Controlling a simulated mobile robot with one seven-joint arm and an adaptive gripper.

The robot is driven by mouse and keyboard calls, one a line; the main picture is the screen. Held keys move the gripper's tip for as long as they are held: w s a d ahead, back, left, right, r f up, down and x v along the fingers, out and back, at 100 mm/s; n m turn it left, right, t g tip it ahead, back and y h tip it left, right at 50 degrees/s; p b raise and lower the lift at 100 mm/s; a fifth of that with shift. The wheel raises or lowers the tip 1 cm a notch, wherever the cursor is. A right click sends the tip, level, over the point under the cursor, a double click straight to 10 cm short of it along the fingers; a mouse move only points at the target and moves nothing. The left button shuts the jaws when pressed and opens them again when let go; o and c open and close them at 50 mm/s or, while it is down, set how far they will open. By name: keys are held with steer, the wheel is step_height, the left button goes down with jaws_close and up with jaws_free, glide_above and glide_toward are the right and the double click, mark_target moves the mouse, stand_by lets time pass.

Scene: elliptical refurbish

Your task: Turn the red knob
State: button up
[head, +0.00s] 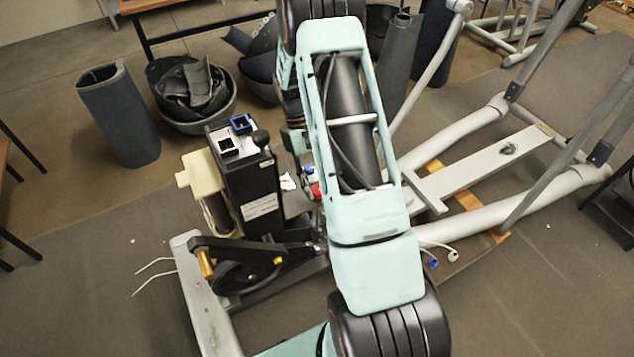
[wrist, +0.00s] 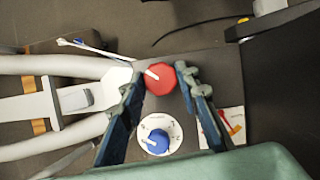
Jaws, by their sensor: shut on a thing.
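The red knob (wrist: 162,80) is round with a white pointer line, which points to the upper left in the wrist view. My gripper (wrist: 159,75) has one finger on each side of the knob, shut on it, with the fingertips at its left and right edges. Below the red knob, between the fingers, is a blue knob (wrist: 158,141) on a white dial (wrist: 172,127) with markings. In the head view my arm hides most of this area. Only a small red patch (head: 315,190) shows beside the arm, and I cannot tell if it is the knob.
The elliptical's grey frame (head: 475,175) lies to the right, with long bars rising from it. A black box (head: 252,190) with switches stands left of my arm. Dark bins (head: 195,95) and a rolled mat (head: 118,115) stand behind. The floor at the left front is mostly clear.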

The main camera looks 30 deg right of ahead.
steer(key=n+h, duration=0.1)
steer(key=n, duration=0.3)
steer(key=shift+a+n+t+h, duration=0.15)
steer(key=shift+n+t+h, duration=0.15)
steer(key=shift+n+h, duration=0.1)
stand_by(0.4)
steer(key=o, duration=1.2)
steer(key=shift+c, duration=0.2)
steer(key=v, duration=1.2)
steer(key=shift+s, duration=0.2)
